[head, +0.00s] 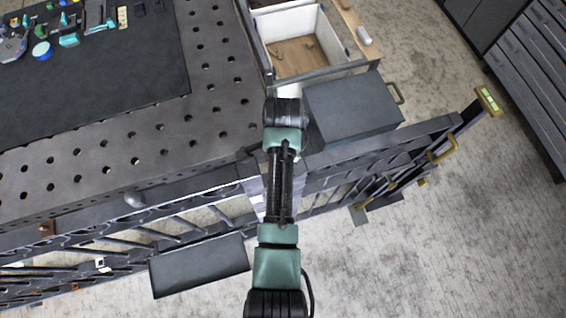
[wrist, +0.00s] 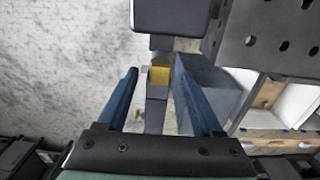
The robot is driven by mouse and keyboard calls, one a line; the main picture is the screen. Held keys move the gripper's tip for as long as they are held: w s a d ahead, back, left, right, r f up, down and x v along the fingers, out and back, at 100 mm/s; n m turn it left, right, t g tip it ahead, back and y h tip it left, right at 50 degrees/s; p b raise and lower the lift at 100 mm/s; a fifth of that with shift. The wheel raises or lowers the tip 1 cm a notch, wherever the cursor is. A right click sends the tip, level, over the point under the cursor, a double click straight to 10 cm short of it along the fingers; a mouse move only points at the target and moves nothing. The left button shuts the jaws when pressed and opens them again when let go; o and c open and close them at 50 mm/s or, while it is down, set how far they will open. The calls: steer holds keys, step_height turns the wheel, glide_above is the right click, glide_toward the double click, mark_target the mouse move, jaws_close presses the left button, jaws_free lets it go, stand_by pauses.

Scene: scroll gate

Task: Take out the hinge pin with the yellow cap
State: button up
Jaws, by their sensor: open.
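The yellow cap (wrist: 160,74) of the hinge pin shows in the wrist view, between and beyond my fingertips. It sits against dark grey metal bars of the gate. The pin's shaft cannot be made out. My gripper (wrist: 157,66) is open, with one blue finger on each side of the cap in the picture and nothing held. I cannot tell how far the cap is from the fingertips. In the head view my arm covers that part of the gate (head: 385,150), and neither the cap nor my gripper shows there.
A perforated metal table (head: 120,130) lies along the gate's upper left side. An open drawer (head: 330,72) and a dark grey box (head: 352,108) stand just beyond my arm. Brass handles (head: 442,149) stick out at the gate's right end. Concrete floor (head: 430,240) is clear at lower right.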

steer(key=shift+f, duration=0.45)
jaws_close()
steer(key=shift+r, duration=0.15)
